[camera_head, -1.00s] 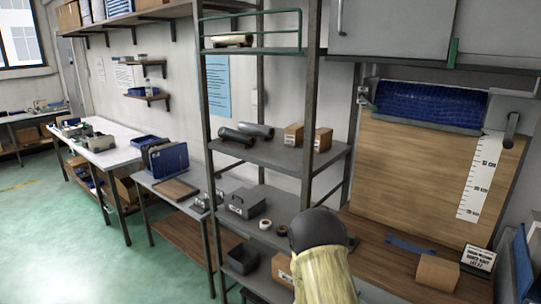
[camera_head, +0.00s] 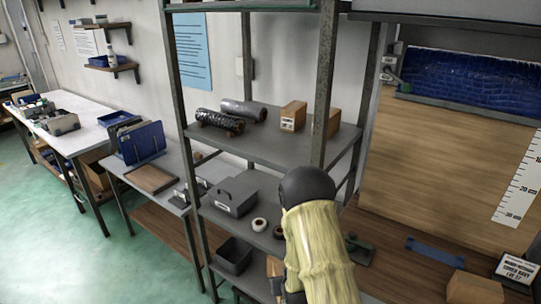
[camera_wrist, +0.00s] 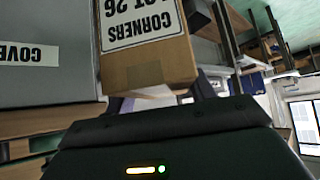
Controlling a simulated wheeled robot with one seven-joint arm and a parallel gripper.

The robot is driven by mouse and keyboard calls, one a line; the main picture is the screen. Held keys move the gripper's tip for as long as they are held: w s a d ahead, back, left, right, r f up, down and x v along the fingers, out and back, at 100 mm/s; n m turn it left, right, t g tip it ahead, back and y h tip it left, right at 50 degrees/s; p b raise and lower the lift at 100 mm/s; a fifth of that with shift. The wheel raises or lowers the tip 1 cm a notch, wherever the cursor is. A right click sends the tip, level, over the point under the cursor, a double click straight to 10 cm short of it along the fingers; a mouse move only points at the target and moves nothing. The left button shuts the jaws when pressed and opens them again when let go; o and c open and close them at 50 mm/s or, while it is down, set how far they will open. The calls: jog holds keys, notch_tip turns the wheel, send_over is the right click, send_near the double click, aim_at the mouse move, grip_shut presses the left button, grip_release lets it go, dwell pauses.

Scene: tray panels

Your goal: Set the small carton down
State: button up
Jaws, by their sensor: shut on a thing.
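A small brown carton with a white label reading "CORNERS" and "OT 26" (camera_wrist: 147,62) fills the top middle of the wrist view. My gripper (camera_wrist: 150,100) is shut on it; the dark gripper body hides the carton's near end and most of the fingers. In the head view my yellow-sleeved arm hangs in front of the shelf rack, and its fingertips are hidden. A bit of brown carton (camera_head: 274,266) shows beside the arm, low at the rack; I cannot tell whether it is the held one.
A grey surface labelled "COVE" (camera_wrist: 45,75) is close beside the carton. The rack's middle shelf holds a grey box (camera_head: 233,198) and tape rolls (camera_head: 260,225). The upper shelf holds dark rolls (camera_head: 220,121) and cartons (camera_head: 293,116). A carton (camera_head: 473,288) sits on the right bench.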

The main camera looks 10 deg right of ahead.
jog(key=shift+w+a, duration=0.1)
jog(key=shift+w, duration=0.3)
jog(key=shift+s+r, duration=0.15)
jog(key=shift+r, duration=0.15)
notch_tip(320, 180, up, 13)
jog(key=p, duration=1.3)
jog(key=shift+p, duration=0.3)
